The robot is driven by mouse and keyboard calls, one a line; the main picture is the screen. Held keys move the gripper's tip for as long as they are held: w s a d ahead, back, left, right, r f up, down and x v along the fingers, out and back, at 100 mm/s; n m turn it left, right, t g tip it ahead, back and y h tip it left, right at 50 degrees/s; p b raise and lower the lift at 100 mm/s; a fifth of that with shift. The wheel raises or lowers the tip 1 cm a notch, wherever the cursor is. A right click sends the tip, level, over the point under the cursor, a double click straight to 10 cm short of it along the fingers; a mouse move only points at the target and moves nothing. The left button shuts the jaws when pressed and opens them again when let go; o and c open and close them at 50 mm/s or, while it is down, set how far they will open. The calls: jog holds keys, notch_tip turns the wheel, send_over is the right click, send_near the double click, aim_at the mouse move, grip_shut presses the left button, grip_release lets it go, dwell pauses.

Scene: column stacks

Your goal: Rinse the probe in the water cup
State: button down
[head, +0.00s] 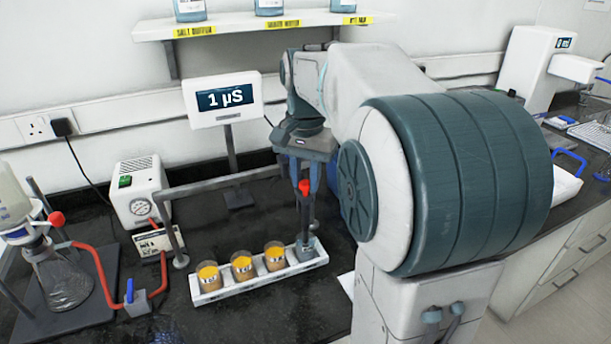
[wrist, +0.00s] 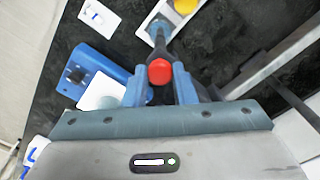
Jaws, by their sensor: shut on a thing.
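The probe (head: 305,215) is a dark rod with a red cap, upright below my gripper (head: 303,180). My gripper is shut on it just below the cap; the red cap also shows between the fingers in the wrist view (wrist: 160,72). The probe's lower end is at the bluish-grey water cup (head: 305,252), at the right end of the white rack (head: 236,288). The tip appears to be inside the cup and is hidden. Part of the cup shows at the top of the wrist view (wrist: 157,28).
Three cups of orange liquid (head: 242,266) stand left of the water cup in the rack. The meter (head: 223,99) behind reads 1 µS. A grey rail (head: 220,182) runs behind the rack. A flask (head: 62,280) with red tubing stands at left. A bottle shelf (head: 250,25) hangs above.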

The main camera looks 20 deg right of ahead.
jog(key=shift+w+r+p, duration=0.1)
jog(key=shift+r+p, duration=2.2)
jog(key=shift+r, duration=0.9)
jog(key=c, duration=1.2)
grip_release()
jog(key=shift+o, duration=0.2)
notch_tip(320, 180, up, 14)
jog(key=shift+p, duration=0.4)
